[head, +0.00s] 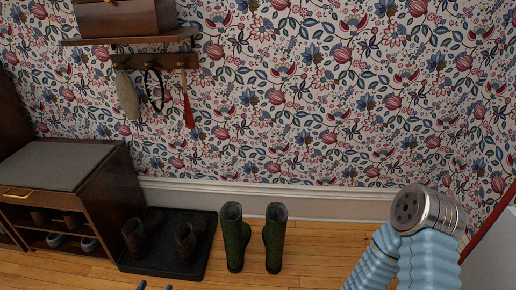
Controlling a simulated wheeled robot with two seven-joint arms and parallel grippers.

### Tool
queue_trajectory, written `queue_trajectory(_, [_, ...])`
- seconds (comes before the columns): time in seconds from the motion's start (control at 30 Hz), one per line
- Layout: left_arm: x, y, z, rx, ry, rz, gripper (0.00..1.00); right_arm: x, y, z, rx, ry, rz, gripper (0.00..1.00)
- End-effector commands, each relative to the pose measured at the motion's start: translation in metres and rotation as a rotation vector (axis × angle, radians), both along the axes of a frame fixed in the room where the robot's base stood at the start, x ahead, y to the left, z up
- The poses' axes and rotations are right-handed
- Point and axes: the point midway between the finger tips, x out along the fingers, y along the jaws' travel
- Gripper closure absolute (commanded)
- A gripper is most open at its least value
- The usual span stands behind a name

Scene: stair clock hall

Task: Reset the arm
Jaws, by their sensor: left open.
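My left gripper (155,286) shows only as two small blue fingertips at the bottom edge, left of centre. The tips are apart with bare floor between them, so it is open and empty. The rest of it is below the picture. My right arm (430,260) rises at the lower right, light blue with a round metal joint at its top. No jaws of the right gripper show.
A dark boot tray (185,268) with brown boots (187,241) lies by the wall. Green boots (234,238) stand right of it. A cushioned bench (58,165) holds shoes at left. A shelf (130,40) with a hook rail hangs above. Floor right of the boots is clear.

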Motion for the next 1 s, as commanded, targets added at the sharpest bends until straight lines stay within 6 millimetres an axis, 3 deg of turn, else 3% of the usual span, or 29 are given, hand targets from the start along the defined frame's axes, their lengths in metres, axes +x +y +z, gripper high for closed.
queue_trajectory(0.37, [0.004, -0.066, 0.007, 0.06, 0.025, -0.23, 0.0, 0.0, 0.0, -0.001, 0.0, 0.0, 0.0, 0.57])
queue_trajectory(0.47, [0.001, -0.093, 0.009, 0.092, 0.035, -0.327, 0.0, 0.0, 0.0, -0.001, 0.0, -0.001, 0.0, 0.57])
queue_trajectory(0.67, [-0.02, -0.17, 0.013, 0.208, 0.065, -0.627, 0.0, 0.0, -0.001, -0.002, -0.001, 0.0, -0.001, 0.57])
queue_trajectory(0.77, [-0.048, -0.216, 0.013, 0.322, 0.086, -0.851, 0.0, 0.0, -0.001, -0.003, -0.001, 0.0, -0.001, 0.57])
queue_trajectory(0.87, [-0.101, -0.265, 0.01, 0.545, 0.1, -1.185, 0.0, 0.001, -0.001, -0.004, -0.002, -0.001, -0.002, 0.57])
queue_trajectory(0.9, [-0.128, -0.276, 0.008, 0.679, 0.098, -1.337, 0.0, 0.001, -0.001, -0.005, -0.002, -0.001, -0.003, 0.57])
queue_trajectory(1.0, [-0.178, -0.273, 0.005, 1.055, 0.051, -1.642, 0.0, 0.001, -0.002, -0.007, -0.003, -0.001, -0.004, 0.57])
